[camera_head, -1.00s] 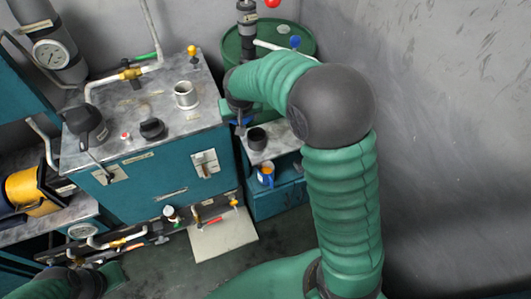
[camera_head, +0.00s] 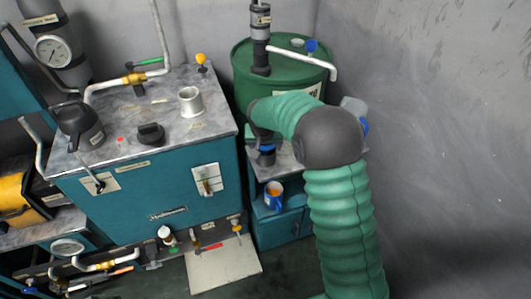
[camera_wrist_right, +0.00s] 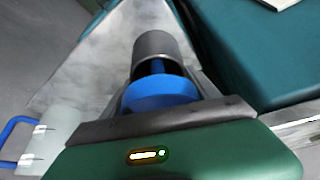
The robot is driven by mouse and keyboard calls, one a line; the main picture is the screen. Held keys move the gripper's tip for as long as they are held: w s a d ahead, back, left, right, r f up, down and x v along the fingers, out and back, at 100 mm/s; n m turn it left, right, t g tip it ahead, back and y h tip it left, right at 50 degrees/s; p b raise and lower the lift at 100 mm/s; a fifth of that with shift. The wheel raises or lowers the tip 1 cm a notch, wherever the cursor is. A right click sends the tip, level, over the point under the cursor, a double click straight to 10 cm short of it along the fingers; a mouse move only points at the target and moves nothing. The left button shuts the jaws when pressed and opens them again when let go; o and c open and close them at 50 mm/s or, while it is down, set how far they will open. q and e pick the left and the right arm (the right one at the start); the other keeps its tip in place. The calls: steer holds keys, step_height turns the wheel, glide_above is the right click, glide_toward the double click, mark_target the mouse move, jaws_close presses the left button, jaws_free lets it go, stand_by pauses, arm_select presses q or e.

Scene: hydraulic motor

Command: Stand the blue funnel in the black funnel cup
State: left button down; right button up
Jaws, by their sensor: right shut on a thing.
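The blue funnel (camera_wrist_right: 160,94) is held by my right gripper (camera_wrist_right: 165,118) in the right wrist view, its narrow spout pointing at the black funnel cup (camera_wrist_right: 160,46). The spout overlaps the cup's dark mouth, but how deep it goes in, if at all, I cannot tell. In the head view the blue funnel (camera_head: 267,148) shows as a small blue patch just above the black funnel cup (camera_head: 265,159), beneath my right gripper (camera_head: 261,137). My forearm and wrist partly hide them there. My left gripper is not in view.
A green drum (camera_head: 285,75) is behind. The large teal motor cabinet (camera_head: 150,190) is left. A pale jug with a blue handle (camera_wrist_right: 38,135) is nearby.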

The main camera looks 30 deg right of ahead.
step_height(320, 180, down, 2)
steer(key=shift+f, duration=0.15)
steer(key=o, duration=1.4)
steer(key=shift+o, duration=0.2)
